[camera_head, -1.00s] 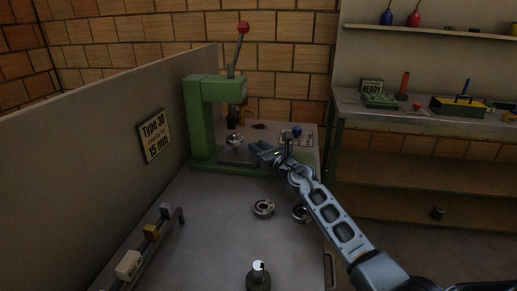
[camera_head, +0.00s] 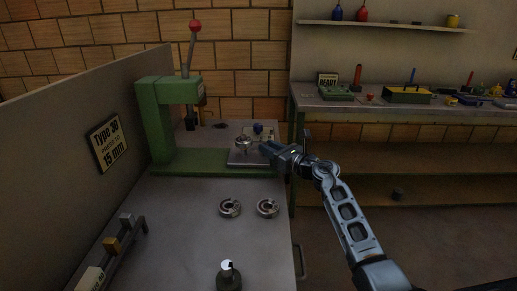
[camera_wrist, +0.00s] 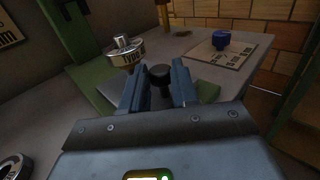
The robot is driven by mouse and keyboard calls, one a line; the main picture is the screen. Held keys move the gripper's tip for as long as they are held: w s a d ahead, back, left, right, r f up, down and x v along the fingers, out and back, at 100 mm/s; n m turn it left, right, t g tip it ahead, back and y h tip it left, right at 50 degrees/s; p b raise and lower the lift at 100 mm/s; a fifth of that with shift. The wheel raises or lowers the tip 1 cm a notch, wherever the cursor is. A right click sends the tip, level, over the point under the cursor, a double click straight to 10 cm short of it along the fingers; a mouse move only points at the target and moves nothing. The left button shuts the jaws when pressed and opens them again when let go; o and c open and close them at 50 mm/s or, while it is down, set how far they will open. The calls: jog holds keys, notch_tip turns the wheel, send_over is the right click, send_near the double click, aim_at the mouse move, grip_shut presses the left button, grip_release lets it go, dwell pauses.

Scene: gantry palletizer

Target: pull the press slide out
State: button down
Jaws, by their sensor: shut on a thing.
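The green arbor press (camera_head: 158,120) stands on the bench, its lever with a red ball (camera_head: 195,27) upright. The press slide, a flat grey plate (camera_head: 240,159), sits out to the right of the ram on the green base. A silver round part (camera_head: 243,143) rides on it and shows in the wrist view, marked "TYPE" (camera_wrist: 126,54). My gripper (camera_head: 268,149) is at the slide's right end. In the wrist view my gripper (camera_wrist: 160,90) is shut around the slide's black knob (camera_wrist: 159,74).
Two silver rings (camera_head: 230,207) lie on the bench in front of the press. A dark post with a pale top (camera_head: 228,275) stands nearer. A blue knob (camera_wrist: 221,40) sits on a labelled plate behind. A "Type 30, 15 mm" sign (camera_head: 108,143) hangs on the left panel.

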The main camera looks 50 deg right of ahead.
jog(key=shift+s+d+f, duration=0.1)
jog(key=shift+s+d, duration=0.1)
jog(key=c, duration=1.1)
grip_release()
jog(key=shift+s, duration=0.15)
jog(key=shift+o, duration=1.2)
jog(key=s+a, duration=0.1)
jog(key=s, duration=0.6)
jog(key=shift+s+b, duration=0.3)
jog(key=shift+b, duration=0.05)
jog(key=shift+s, duration=0.1)
